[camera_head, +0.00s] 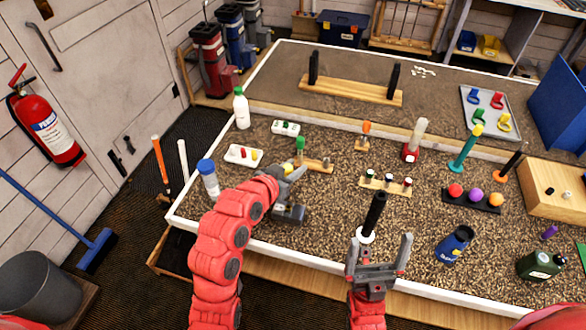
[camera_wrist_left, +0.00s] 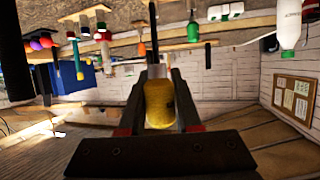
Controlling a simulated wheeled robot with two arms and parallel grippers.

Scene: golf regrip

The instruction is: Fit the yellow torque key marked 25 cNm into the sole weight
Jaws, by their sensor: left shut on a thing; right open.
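The yellow torque key (camera_wrist_left: 160,103) shows in the left wrist view as a yellow handle with a thin dark shaft. My left gripper (camera_wrist_left: 158,112) is shut around its handle. The 25 cNm marking cannot be read. I cannot make out the sole weight in either view. My right gripper (camera_head: 380,246) is open and empty near the front edge, with a black upright shaft (camera_head: 375,212) on a white ring just behind it.
A green-topped tool (camera_head: 300,145) stands by a wooden block close behind my left gripper. A blue-capped bottle (camera_head: 208,177) is left of my left arm. A dark blue cup (camera_head: 454,244) and a green can (camera_head: 540,265) stand at right. Bare bench lies between the grippers.

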